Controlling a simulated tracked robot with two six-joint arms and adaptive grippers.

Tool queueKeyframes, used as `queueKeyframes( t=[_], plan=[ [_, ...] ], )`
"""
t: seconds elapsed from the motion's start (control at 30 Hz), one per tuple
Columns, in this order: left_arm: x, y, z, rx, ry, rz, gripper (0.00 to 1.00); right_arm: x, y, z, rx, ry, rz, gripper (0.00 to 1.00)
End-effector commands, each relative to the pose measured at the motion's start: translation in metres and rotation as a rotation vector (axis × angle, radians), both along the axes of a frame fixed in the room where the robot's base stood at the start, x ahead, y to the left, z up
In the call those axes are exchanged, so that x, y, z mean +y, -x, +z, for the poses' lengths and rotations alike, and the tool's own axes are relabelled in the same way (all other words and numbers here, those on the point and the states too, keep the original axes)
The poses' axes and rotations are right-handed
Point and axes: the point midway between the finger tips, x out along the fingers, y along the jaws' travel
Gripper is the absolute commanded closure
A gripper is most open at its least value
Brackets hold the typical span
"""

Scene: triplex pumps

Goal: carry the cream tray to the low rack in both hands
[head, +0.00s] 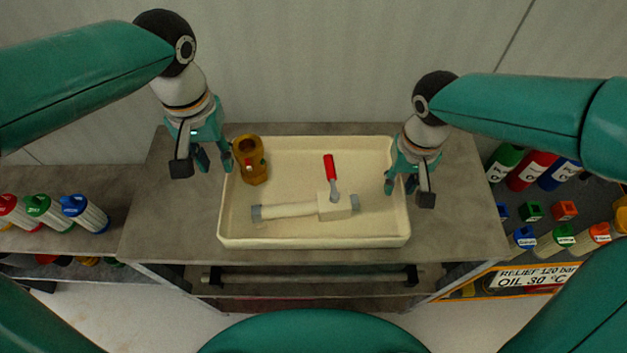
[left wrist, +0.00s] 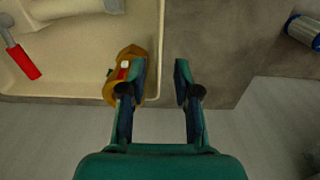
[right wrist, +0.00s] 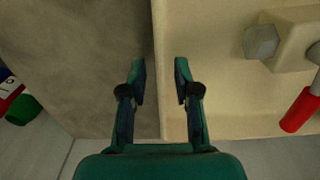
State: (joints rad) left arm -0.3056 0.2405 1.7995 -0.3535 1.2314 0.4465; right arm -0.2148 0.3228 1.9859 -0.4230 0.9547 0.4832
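The cream tray (head: 312,240) sits on a grey bench top. It holds a brass fitting (head: 252,172) at its back left and a pale valve with a red handle (head: 330,168) at the middle. My left gripper (head: 215,160) is open and empty at the tray's left wall; in the left wrist view (left wrist: 160,72) the wall line runs between its fingers, one finger overlapping the brass fitting. My right gripper (head: 400,186) is open at the right wall, which shows between its fingers in the right wrist view (right wrist: 160,70). I cannot tell whether either gripper touches the wall.
The bench top (head: 180,215) is bare around the tray. A lower shelf (head: 310,275) with a bar is under it. Coloured bottles and small blocks (head: 565,211) are on a dark rack at right, above a label plate (head: 535,277).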

Motion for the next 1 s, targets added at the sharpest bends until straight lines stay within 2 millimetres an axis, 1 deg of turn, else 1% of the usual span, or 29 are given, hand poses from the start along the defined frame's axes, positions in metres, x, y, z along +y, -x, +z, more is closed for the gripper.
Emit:
queueKeyframes(
  t=[0.03,0.13,0.27,0.37,0.47,0.8,0.9,1.0],
  plan=[
    [0.000,-0.001,0.009,-0.004,0.001,0.000,0.69,0.000,0.000,0.000,0.000,0.000,0.000,0.69],
    [0.000,-0.001,0.020,-0.003,0.000,-0.002,0.69,0.000,0.000,0.000,0.000,0.000,0.000,0.69],
    [0.000,0.000,0.028,0.000,0.000,-0.002,0.69,0.000,0.000,0.003,-0.001,0.000,0.000,0.69],
    [0.000,0.000,0.030,0.001,-0.001,-0.001,0.69,0.000,-0.001,0.011,-0.003,0.000,0.000,0.69],
    [0.000,0.000,0.030,0.001,-0.001,-0.001,0.69,0.000,-0.001,0.026,-0.006,-0.001,0.000,0.69],
    [0.000,0.000,0.029,0.001,-0.001,-0.001,0.69,0.000,-0.001,0.092,-0.004,-0.002,0.000,0.69],
    [0.000,0.000,0.029,0.001,-0.001,-0.001,0.69,0.000,-0.001,0.106,-0.003,-0.001,0.000,0.69],
    [0.000,0.000,0.029,0.001,-0.001,-0.001,0.69,0.000,-0.001,0.114,-0.002,0.000,-0.001,0.69]
  ],
)
